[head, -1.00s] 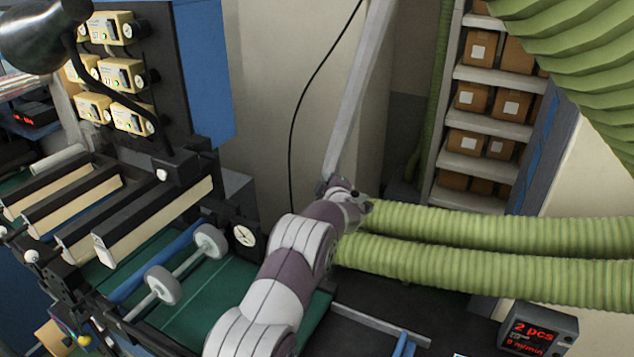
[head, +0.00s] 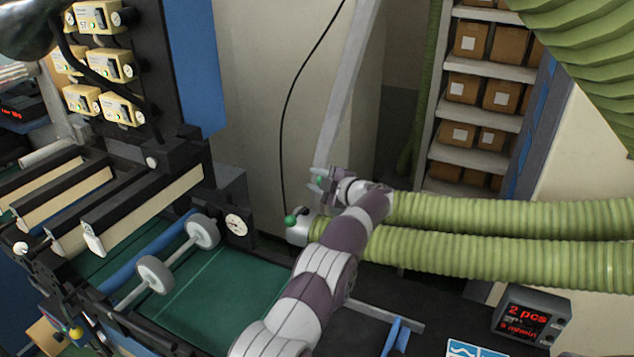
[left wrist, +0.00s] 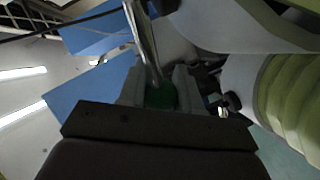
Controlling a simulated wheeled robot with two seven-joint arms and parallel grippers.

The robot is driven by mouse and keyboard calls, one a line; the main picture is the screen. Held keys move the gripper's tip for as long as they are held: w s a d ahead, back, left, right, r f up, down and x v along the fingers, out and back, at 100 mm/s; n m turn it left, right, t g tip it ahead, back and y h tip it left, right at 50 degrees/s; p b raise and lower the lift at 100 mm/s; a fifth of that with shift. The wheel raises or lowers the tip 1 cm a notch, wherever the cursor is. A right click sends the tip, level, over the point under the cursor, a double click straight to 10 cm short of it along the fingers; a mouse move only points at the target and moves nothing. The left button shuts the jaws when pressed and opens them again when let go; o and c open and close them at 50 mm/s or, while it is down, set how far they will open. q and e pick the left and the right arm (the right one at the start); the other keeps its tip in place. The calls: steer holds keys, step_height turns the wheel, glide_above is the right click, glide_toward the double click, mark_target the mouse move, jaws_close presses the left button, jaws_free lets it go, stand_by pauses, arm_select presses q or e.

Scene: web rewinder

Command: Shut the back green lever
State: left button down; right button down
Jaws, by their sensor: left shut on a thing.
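My left gripper (head: 325,180) is at the near end of the back green hose (head: 500,212), with its fingers on the green knob of the back lever (head: 319,180). In the left wrist view the green knob (left wrist: 161,97) sits between the two shut fingers (left wrist: 160,92), and a metal rod runs up from it. My wrist and fingers hide most of this lever in the head view. A second green knob (head: 291,221) stands at the end of the front hose (head: 500,257), apart from my gripper. My right gripper is not in view.
A grey slanted post (head: 345,90) rises behind my gripper, and a black cable (head: 287,120) hangs to its left. Rollers (head: 178,255) and a green belt (head: 215,300) lie left of my arm. A red-digit display (head: 530,315) stands at the front right.

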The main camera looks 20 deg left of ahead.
arm_select(q)
steer(key=c, duration=0.8)
jaws_free()
steer(key=b+v, duration=0.1)
steer(key=v, duration=1.1)
steer(key=shift+d, duration=0.35)
